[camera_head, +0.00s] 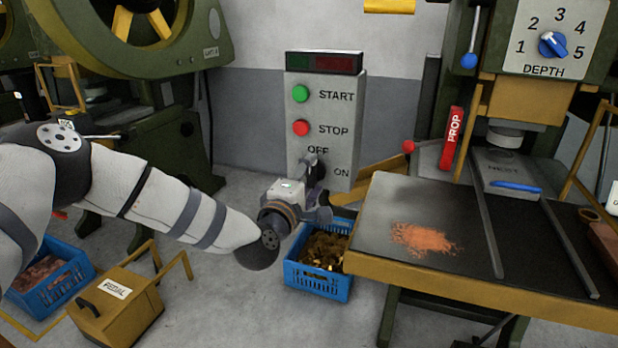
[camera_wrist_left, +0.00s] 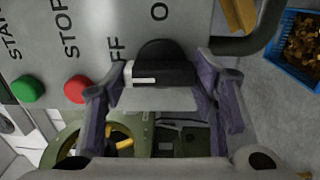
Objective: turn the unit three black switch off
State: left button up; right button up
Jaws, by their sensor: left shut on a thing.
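The grey control panel (camera_head: 343,95) carries a green START button, a red STOP button and OFF and ON labels. The black switch (camera_wrist_left: 160,65) sits by those labels; in the left wrist view its white mark lies at its left end, on the OFF side. In the head view my gripper mostly hides the switch. My left gripper (camera_head: 322,180) is at the panel's lower part. In the left wrist view its fingers (camera_wrist_left: 162,78) are shut on the switch, one on each side. My right gripper is not in view. No unit number is readable on the panel.
A blue crate (camera_head: 289,277) of brass-coloured scrap stands below the gripper. A work table (camera_head: 376,215) with copper grains is to the right. A yellow box (camera_head: 133,323) and another blue crate (camera_head: 80,267) are on the floor at left. Green presses flank the panel.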

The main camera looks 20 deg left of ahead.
pick_arm(q)
jog(key=o, duration=1.1)
jog(key=s, duration=1.2)
jog(key=shift+a, duration=0.2)
